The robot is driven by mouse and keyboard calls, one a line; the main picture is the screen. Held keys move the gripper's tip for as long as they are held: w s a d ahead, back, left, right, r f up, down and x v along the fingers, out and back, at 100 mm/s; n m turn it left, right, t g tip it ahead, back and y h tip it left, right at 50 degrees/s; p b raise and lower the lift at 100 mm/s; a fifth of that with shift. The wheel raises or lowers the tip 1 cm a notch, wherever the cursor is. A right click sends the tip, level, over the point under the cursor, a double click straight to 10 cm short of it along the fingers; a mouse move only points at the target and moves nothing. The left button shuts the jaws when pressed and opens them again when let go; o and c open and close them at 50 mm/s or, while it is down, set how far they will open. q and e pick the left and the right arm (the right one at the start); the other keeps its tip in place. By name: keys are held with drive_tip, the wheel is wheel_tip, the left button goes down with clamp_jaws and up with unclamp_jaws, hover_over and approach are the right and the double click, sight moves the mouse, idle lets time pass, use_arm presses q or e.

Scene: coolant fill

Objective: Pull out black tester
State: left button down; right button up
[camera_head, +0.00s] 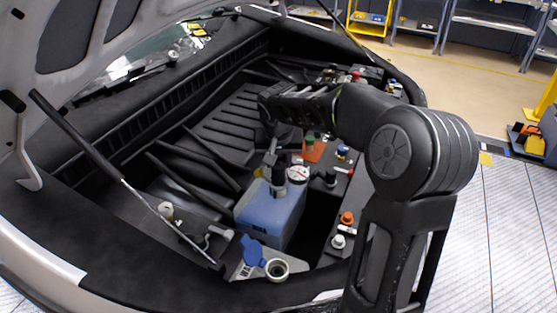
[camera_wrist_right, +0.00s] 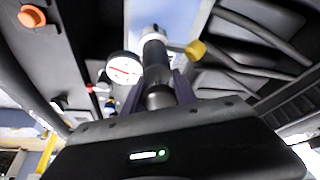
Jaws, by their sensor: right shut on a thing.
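The black tester (camera_head: 279,178) stands upright at the top of the blue coolant tank (camera_head: 268,212) in the engine bay. Its round white gauge (camera_head: 298,174) sticks out to the right. In the wrist view the tester (camera_wrist_right: 155,62) runs between my right gripper's fingers (camera_wrist_right: 158,90), with the gauge (camera_wrist_right: 124,68) beside it. Its far end meets a pale ring at the tank (camera_wrist_right: 170,22). My right gripper (camera_head: 277,158) is shut on the tester's upper part from above. My left gripper is out of view.
A yellow cap (camera_wrist_right: 195,50) sits close beside the tester. An open filler neck (camera_head: 276,268) with a raised blue cap (camera_head: 253,250) lies in front of the tank. Orange (camera_head: 347,217) and white caps (camera_head: 338,241) stand to the right. The raised hood (camera_head: 60,60) hangs at left.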

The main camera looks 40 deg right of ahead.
clamp_jaws()
drive_tip(key=shift+o, duration=1.7)
unclamp_jaws()
drive_tip(key=shift+r, duration=0.1)
drive_tip(key=c, duration=0.5)
drive_tip(key=shift+n, duration=0.3)
drive_tip(key=shift+w+a+n+t+y+p, duration=0.15)
drive_tip(key=shift+n+t+y+p, duration=0.4)
drive_tip(key=shift+n, duration=0.75)
drive_tip(key=shift+n, duration=0.3)
